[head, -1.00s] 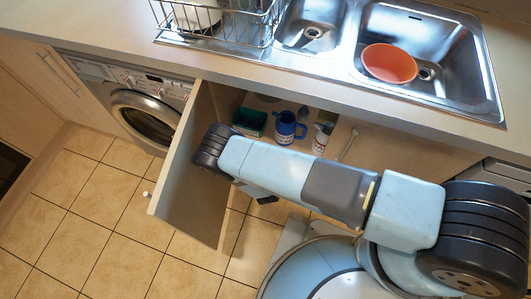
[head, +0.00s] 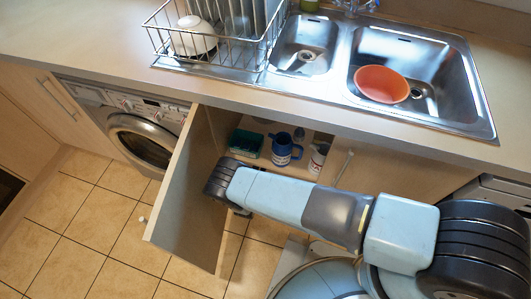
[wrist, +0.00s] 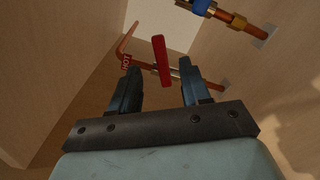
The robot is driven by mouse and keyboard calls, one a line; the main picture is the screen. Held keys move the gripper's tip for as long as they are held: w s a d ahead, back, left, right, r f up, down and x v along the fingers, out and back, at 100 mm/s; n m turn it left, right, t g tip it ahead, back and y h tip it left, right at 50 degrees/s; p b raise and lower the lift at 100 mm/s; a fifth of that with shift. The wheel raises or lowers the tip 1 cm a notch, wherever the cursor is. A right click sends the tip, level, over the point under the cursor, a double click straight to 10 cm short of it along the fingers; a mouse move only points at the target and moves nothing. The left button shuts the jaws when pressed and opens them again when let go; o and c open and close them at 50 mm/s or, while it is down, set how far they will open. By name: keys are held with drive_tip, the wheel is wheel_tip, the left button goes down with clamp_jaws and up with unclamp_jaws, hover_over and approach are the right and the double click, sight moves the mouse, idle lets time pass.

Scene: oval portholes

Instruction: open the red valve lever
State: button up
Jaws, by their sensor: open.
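The red valve lever (wrist: 162,62) is a flat bar in the wrist view, standing nearly upright in the picture. It sits on a copper pipe (wrist: 127,50) with a red HOT label. My gripper (wrist: 160,69) is open, with one dark finger to the left of the lever and one to the right. The lever shows in the gap between the fingertips, apart from both. How deep it lies between them I cannot tell.
A second pipe with a brass valve and blue handle (wrist: 202,6) runs at the upper right. The open cabinet door (head: 190,205) stands left of my arm. A blue mug (head: 282,151), a green box (head: 246,143) and a white container (head: 317,158) stand inside the cabinet.

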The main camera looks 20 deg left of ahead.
drive_tip(key=w, duration=0.6)
drive_tip(key=w+a, duration=0.1)
drive_tip(key=w, duration=0.2)
drive_tip(key=shift+w, duration=0.1)
drive_tip(key=shift+c, duration=0.2)
clamp_jaws()
